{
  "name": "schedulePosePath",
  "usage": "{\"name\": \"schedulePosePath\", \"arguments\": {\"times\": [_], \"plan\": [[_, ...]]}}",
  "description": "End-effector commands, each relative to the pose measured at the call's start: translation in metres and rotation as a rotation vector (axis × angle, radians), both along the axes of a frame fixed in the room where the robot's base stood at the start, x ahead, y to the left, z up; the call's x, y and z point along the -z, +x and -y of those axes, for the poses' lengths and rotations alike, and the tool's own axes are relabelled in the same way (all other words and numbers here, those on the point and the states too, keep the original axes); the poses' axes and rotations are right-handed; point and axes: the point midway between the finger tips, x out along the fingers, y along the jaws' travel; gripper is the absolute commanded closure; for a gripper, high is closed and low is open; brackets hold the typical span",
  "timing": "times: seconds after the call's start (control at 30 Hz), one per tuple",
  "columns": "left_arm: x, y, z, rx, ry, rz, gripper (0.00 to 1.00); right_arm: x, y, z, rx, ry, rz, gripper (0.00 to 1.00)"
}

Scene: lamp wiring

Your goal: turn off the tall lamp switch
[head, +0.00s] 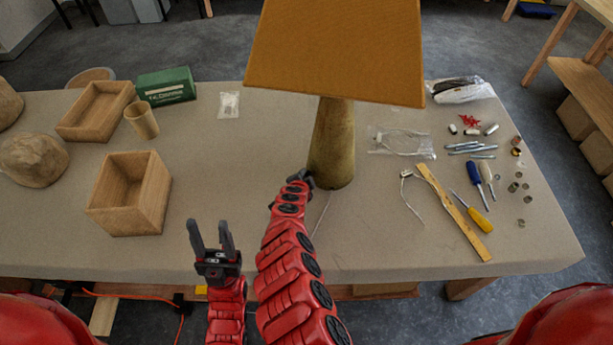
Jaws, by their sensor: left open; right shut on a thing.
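The tall lamp (333,150) stands upright near the middle of the table, with a tapered wooden body and a wide orange-tan shade (338,50). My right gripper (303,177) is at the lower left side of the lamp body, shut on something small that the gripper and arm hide. I cannot make out the switch itself. A thin pale cord (321,215) runs from the lamp's foot toward the front. My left gripper (211,238) is open and empty, fingers pointing up, near the table's front edge, left of my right arm.
Left on the table (70,230) are an open wooden box (130,210), a wooden tray (97,110), a cup (142,120) and a green box (166,86). Right are a ruler (452,210), screwdrivers (477,216), a bagged cable (400,141) and small parts. The front right is clear.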

Motion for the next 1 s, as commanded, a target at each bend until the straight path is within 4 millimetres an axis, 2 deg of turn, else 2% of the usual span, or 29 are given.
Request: {"name": "schedulePosePath", "arguments": {"times": [0.03,0.23,0.4,0.47,0.67,1.0], "plan": [[0.001,0.0,0.0,0.0,0.0,0.0,0.5,0.006,-0.004,-0.001,0.006,-0.012,-0.037,1.0],[-0.003,0.0,0.0,0.0,0.0,0.0,0.5,0.002,-0.001,-0.001,0.004,-0.1,-0.143,1.0],[-0.02,0.0,0.0,0.0,0.0,0.0,0.5,-0.006,0.004,0.002,0.005,-0.196,-0.251,1.0],[-0.019,0.0,0.0,0.0,0.0,0.0,0.5,-0.004,0.005,0.002,0.004,-0.23,-0.29,1.0],[0.006,0.0,0.0,0.0,0.0,0.0,0.5,0.002,0.009,0.0,0.004,-0.323,-0.397,1.0],[0.067,0.0,0.0,0.0,0.0,0.0,0.5,0.003,0.013,0.001,0.007,-0.427,-0.519,1.0]]}}
